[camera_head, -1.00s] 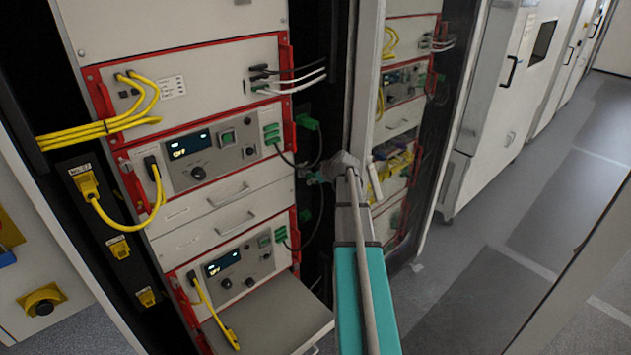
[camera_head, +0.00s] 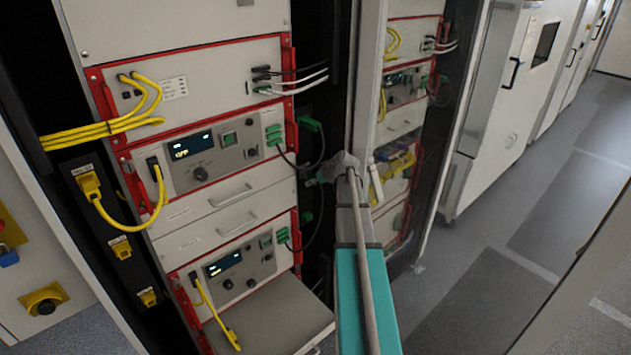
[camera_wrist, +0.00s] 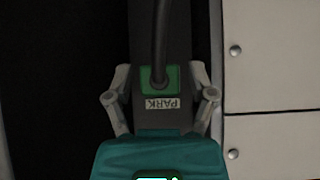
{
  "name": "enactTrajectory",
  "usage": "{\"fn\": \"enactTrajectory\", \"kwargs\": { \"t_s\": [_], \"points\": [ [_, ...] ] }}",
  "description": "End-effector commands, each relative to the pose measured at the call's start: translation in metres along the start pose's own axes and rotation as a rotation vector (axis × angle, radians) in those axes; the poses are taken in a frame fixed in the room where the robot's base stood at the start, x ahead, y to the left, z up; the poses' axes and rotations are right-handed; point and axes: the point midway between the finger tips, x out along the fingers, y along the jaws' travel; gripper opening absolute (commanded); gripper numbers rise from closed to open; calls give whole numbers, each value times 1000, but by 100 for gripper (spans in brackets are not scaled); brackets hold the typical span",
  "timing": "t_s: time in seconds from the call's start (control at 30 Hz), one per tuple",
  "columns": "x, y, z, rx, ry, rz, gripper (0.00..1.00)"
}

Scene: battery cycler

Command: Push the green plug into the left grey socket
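A green plug (camera_wrist: 158,77) with a black cable sits on a dark strip marked PARK in the wrist view. My gripper (camera_wrist: 160,97) has its fingers apart on either side of the strip, near the plug, with no visible contact. In the head view my gripper (camera_head: 318,179) is at the dark gap right of the rack. One green plug (camera_head: 309,124) shows above it and a darker green piece (camera_head: 306,215) below; I cannot tell which is the one in the wrist view. The left grey socket cannot be made out.
The upper red-framed unit (camera_head: 200,160) has green connectors (camera_head: 274,135) at its right. The lower unit (camera_head: 236,268) has similar ones. Yellow cables (camera_head: 100,130) cross the left. A cabinet post (camera_head: 367,80) stands close behind my arm. The aisle floor (camera_head: 530,230) at right is clear.

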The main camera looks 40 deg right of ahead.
Motion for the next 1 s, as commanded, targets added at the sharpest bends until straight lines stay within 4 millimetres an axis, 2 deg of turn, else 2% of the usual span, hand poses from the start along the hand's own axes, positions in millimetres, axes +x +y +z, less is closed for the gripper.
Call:
{"fn": "enactTrajectory", "kwargs": {
  "t_s": [0.57, 1.0],
  "points": [
    [-4, 0, 4, 1, 0, 0, 82],
    [-38, -1, 35, 2, 1, 1, 82]
  ]
}}
